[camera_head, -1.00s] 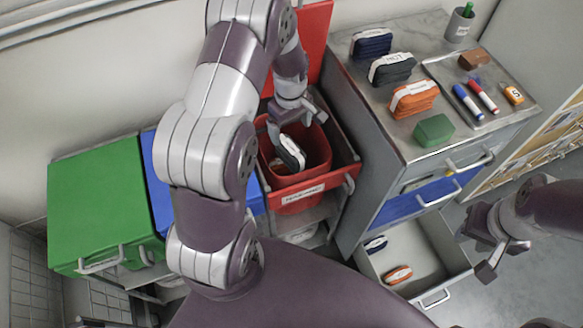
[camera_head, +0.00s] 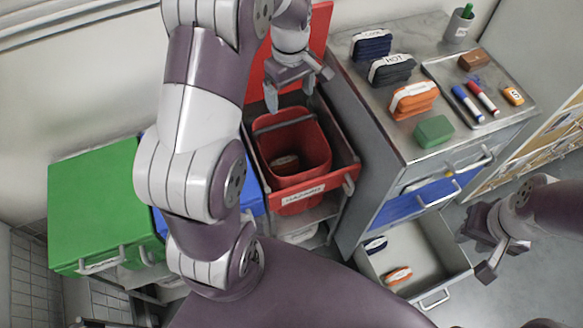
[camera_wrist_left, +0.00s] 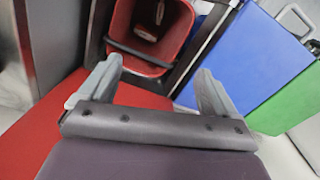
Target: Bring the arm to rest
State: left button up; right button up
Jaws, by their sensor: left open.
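My left gripper (camera_head: 289,98) is open and empty above the back edge of the red bin (camera_head: 322,150). Its two fingers stand apart in the left wrist view (camera_wrist_left: 160,85), with nothing between them. A small bundle (camera_head: 285,163) lies at the bottom of the bin; it also shows small in the left wrist view (camera_wrist_left: 145,33). My right gripper (camera_head: 477,254) hangs empty at the right, beside the open lower drawer, with its fingers apart.
The red bin stands in a red-framed cart with a raised red lid (camera_head: 318,45). Green (camera_head: 105,200) and blue lidded bins stand left. The grey cabinet top (camera_head: 430,75) holds several bundles and a tray of markers. The open drawer (camera_head: 435,255) holds a navy and an orange bundle.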

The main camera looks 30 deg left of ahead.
dwell(0.4)
pick_arm(q)
jog(key=s+d+r+m+p, duration=0.1)
jog(key=s+d+m, duration=0.3)
jog(key=s+m, duration=0.2)
jog(key=s+d+r+m+t+p, duration=0.1)
jog(key=s+d+m+p, duration=0.1)
jog(key=s+d+m, duration=0.2)
jog(key=s+m, duration=0.3)
jog(key=shift+s, duration=0.25)
jog(key=shift+s+d+r, duration=0.1)
